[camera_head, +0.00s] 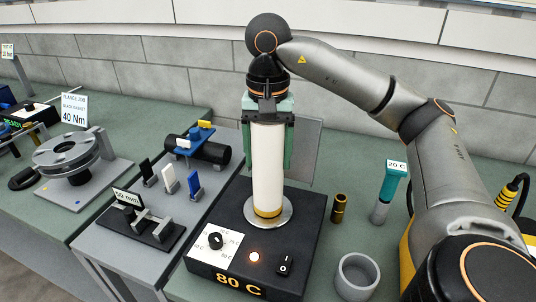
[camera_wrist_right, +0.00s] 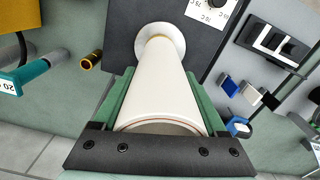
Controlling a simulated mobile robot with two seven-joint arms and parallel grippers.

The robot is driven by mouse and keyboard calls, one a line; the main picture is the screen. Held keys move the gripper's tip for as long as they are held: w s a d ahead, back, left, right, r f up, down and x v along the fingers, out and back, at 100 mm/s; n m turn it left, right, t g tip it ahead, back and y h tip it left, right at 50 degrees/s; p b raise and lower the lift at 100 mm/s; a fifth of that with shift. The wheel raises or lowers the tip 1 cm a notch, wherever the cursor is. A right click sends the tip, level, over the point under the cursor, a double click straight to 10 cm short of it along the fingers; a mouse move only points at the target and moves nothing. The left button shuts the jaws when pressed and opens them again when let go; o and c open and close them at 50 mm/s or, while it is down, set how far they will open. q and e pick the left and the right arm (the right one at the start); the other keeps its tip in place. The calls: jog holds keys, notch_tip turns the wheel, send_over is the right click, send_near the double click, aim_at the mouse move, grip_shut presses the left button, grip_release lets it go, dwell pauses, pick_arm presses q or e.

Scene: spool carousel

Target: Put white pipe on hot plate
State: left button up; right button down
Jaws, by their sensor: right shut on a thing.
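The white pipe (camera_head: 268,165) stands upright on the round metal disc (camera_head: 284,219) of the black hot plate (camera_head: 309,232), with a brass-coloured band at its foot. My right gripper (camera_head: 268,150) is shut on the upper part of the pipe from above, a green finger on either side. In the right wrist view the pipe (camera_wrist_right: 165,85) runs between the green fingers down to the pale disc (camera_wrist_right: 161,40). Whether the foot fully touches the disc is hard to tell. My left gripper is not in view.
The hot plate's front has a dial (camera_head: 215,240), a lit lamp and a switch, with an "80 C" label. To its right are a brass sleeve (camera_head: 339,209), a grey ring cup (camera_head: 357,276) and a teal-handled tool (camera_head: 388,190). Left are blocks, a black cylinder and a flange fixture (camera_head: 68,155).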

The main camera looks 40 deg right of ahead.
grip_release()
jog(key=shift+f, duration=0.1)
notch_tip(320, 180, up, 12)
jog(key=p, duration=0.7)
jog(key=shift+r, duration=0.2)
